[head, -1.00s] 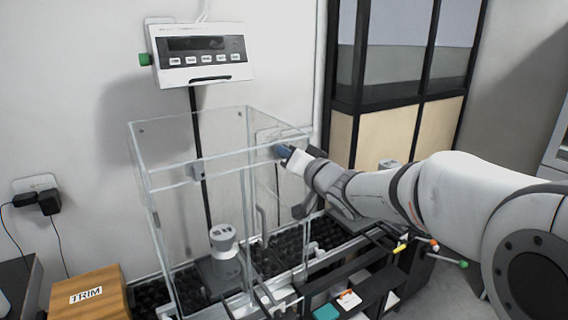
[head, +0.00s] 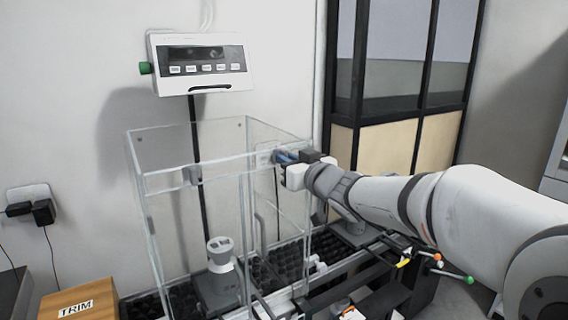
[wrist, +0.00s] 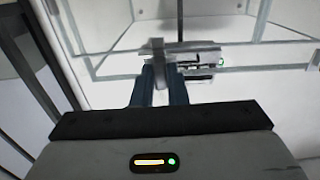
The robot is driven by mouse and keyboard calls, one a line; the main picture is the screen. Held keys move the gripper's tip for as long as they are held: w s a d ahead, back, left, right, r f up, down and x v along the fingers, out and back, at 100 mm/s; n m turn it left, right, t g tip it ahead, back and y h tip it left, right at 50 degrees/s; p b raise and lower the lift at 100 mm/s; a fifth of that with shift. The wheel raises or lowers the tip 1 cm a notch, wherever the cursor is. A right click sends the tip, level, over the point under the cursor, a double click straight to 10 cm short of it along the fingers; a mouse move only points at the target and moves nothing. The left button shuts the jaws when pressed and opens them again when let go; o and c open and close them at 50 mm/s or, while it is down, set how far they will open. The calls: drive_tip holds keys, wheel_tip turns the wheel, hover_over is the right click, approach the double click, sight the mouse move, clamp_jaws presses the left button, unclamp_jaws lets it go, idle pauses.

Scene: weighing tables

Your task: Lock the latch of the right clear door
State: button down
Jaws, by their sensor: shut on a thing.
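The clear case (head: 190,150) stands on the bench, with its right clear door (head: 292,205) on the side facing my arm. My gripper (head: 284,157) is at the upper part of that door, coming in from the right. In the wrist view, its two blue fingers (wrist: 161,86) are shut on a small grey latch (wrist: 158,50), which stands up between their tips. In the head view the latch is hidden behind the fingers, so its exact angle is unclear.
A grey weighing unit (head: 220,268) stands inside the case. A white display (head: 200,64) hangs on the wall behind. A wooden TRIM box (head: 82,302) is at the lower left. Rods with coloured ends (head: 437,257) lie below my arm.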

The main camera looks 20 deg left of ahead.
drive_tip(key=shift+f, duration=0.15)
drive_tip(key=c, duration=1.7)
unclamp_jaws()
drive_tip(key=shift+d, duration=0.2)
drive_tip(key=shift+o, duration=1.3)
drive_tip(key=shift+a, duration=0.1)
drive_tip(key=v, duration=0.8)
